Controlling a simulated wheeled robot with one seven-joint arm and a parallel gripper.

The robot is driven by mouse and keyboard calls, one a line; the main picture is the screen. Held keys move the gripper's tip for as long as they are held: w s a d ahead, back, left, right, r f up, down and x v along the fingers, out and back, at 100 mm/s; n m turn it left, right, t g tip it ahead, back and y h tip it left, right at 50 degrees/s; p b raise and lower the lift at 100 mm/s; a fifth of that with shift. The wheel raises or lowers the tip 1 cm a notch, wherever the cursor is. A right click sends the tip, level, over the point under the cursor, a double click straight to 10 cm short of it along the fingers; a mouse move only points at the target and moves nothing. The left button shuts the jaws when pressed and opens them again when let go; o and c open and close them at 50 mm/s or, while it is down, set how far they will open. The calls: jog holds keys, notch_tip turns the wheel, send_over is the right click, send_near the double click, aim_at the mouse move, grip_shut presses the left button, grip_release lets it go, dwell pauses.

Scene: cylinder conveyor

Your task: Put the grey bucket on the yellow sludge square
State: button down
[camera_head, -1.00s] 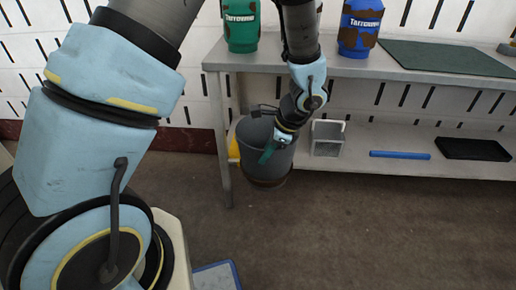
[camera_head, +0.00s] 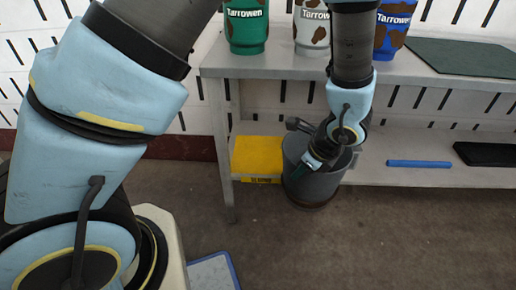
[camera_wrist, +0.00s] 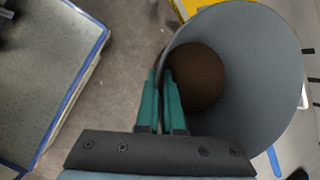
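The grey bucket (camera_head: 315,186) hangs tilted from my gripper (camera_head: 314,160) at the front edge of the lower shelf, overlapping that edge in view. Its inside shows brown at the bottom in the wrist view (camera_wrist: 253,75). My gripper's green fingers (camera_wrist: 163,90) are shut on the bucket's rim wall, one finger inside it. The exact gap between bucket and shelf cannot be told.
The lower shelf (camera_head: 400,176) holds a blue bar (camera_head: 419,163) and a black tray (camera_head: 490,154) at right. The upper top (camera_head: 290,66) carries green (camera_head: 246,27), white (camera_head: 311,30) and blue (camera_head: 394,30) containers and a dark mat (camera_head: 460,57). A table leg (camera_head: 223,150) stands at left.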

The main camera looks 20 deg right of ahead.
jog(key=w+a+f, duration=0.1)
jog(key=w+a, duration=0.1)
jog(key=w, duration=0.7)
jog(key=w+a+f, duration=0.2)
jog(key=w, duration=0.7)
jog(key=shift+a+f+b, duration=0.25)
jog(key=shift+a+b, duration=0.05)
jog(key=shift+a, duration=0.05)
jog(key=shift+f, duration=0.2)
jog(key=c, duration=1)
grip_release()
jog(key=shift+r, duration=0.1)
jog(key=shift+c, duration=0.2)
jog(key=p+v, duration=0.3)
jog(key=v, duration=0.9)
jog(key=shift+p, duration=0.35)
